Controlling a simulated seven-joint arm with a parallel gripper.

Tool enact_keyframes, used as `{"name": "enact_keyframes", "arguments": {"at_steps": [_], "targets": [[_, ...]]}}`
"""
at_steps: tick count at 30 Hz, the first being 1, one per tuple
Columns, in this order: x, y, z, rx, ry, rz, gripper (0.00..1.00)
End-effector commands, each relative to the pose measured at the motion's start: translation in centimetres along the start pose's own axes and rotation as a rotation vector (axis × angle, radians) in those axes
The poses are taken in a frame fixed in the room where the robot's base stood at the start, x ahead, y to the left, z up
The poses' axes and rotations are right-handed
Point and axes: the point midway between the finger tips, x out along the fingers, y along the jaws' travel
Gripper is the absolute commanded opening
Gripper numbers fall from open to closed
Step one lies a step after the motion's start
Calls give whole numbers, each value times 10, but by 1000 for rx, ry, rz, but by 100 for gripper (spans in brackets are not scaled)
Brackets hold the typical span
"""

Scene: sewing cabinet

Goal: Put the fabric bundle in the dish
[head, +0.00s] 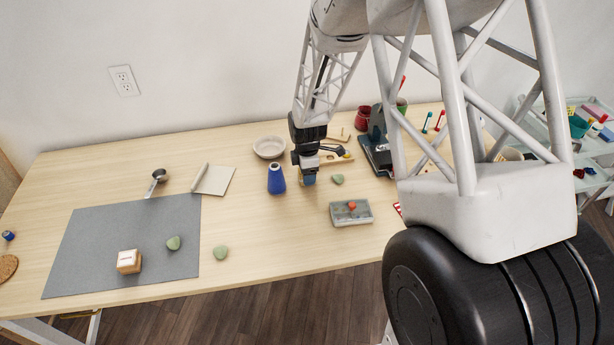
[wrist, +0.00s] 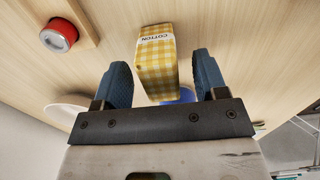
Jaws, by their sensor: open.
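The fabric bundle (wrist: 156,65) is a yellow and white checked block with a white "COTTON" band, seen in the wrist view. My gripper (wrist: 161,75) is open, with its blue fingers on either side of the bundle and a visible gap at each side. In the head view my gripper (head: 309,178) is low over the table, and the bundle is hidden there or too small to make out. The dish (head: 269,153) is a pale round bowl behind and left of my gripper. A pale rim, probably the dish (wrist: 66,112), shows partly hidden at left in the wrist view.
A grey mat (head: 120,230) holds a labelled block (head: 129,262).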

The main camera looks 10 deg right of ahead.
Motion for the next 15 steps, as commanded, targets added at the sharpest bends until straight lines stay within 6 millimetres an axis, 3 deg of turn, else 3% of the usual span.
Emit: {"name": "enact_keyframes", "arguments": {"at_steps": [6,15], "targets": [[0,0,0,0,0,0,66],[0,0,0,0,0,0,22]]}}
